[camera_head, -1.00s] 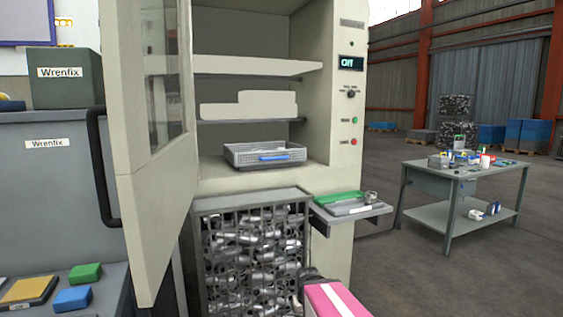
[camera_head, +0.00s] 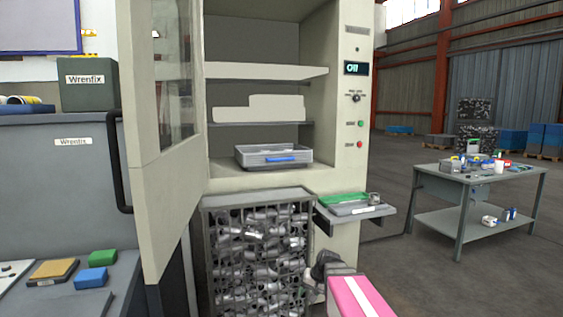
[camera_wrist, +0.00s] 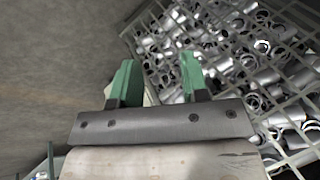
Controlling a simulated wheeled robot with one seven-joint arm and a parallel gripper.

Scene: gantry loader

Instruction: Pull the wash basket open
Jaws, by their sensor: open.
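In the head view my pink and white arm is at the bottom, in front of the cabinet and well below the basket. The fingertips are hard to make out there. The wrist view does not show the wash basket.
A cabinet door (camera_head: 160,150) stands swung open at the left. A wire cage (camera_head: 258,250) of metal parts stands below the basket; it also fills the wrist view's right side (camera_wrist: 285,100). A small side shelf (camera_head: 368,213) juts out at right. A workbench (camera_head: 480,180) stands farther right.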

